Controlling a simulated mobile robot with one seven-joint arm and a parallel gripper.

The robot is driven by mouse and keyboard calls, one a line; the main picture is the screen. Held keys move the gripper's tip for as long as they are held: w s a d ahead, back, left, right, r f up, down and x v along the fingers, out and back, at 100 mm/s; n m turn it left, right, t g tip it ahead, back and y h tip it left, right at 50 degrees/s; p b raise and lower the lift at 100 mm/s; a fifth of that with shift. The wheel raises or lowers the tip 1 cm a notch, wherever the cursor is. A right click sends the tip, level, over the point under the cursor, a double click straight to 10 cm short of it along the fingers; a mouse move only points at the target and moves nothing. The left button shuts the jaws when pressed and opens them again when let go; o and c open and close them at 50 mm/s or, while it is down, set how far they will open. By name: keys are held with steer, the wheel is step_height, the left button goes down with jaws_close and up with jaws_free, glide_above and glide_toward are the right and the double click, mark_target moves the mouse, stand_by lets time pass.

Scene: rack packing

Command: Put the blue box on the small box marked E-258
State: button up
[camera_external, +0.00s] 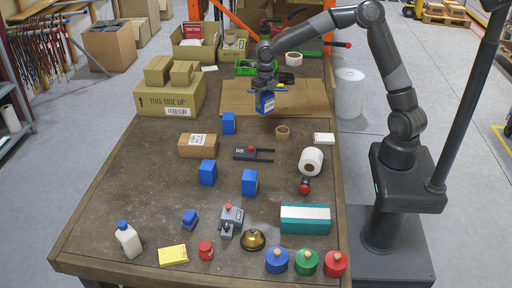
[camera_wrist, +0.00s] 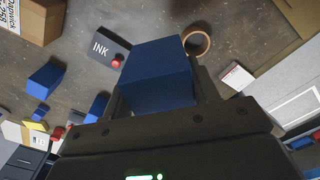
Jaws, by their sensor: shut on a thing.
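My gripper (camera_external: 266,90) is shut on a blue box (camera_external: 265,103) and holds it above the table, near the front edge of a flat cardboard sheet. In the wrist view the blue box (camera_wrist: 157,72) sits between the two fingers of my gripper (camera_wrist: 160,98). The small brown box marked E-258 (camera_external: 198,146) lies on the table to the left of and nearer than my gripper. In the wrist view this box (camera_wrist: 38,18) is at the top left, partly cut off, with its printed label showing. Its top looks clear.
More blue boxes stand on the table (camera_external: 228,124), one close to the small brown box. The INK pad (camera_external: 246,154), tape ring (camera_external: 283,132) and white roll (camera_external: 311,162) lie around below the gripper. A large carton (camera_external: 168,100) stands at the back left.

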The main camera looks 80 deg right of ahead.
steer(key=w+a+r+m, duration=0.2)
steer(key=w+r+m, duration=0.1)
steer(key=w+m, duration=0.9)
steer(key=n, duration=0.2)
glide_toward(212, 140)
steer(key=shift+a, duration=0.1)
steer(key=shift+f, duration=2)
steer(key=shift+f, duration=0.1)
steer(key=o, duration=1.1)
steer(key=shift+c, duration=0.2)
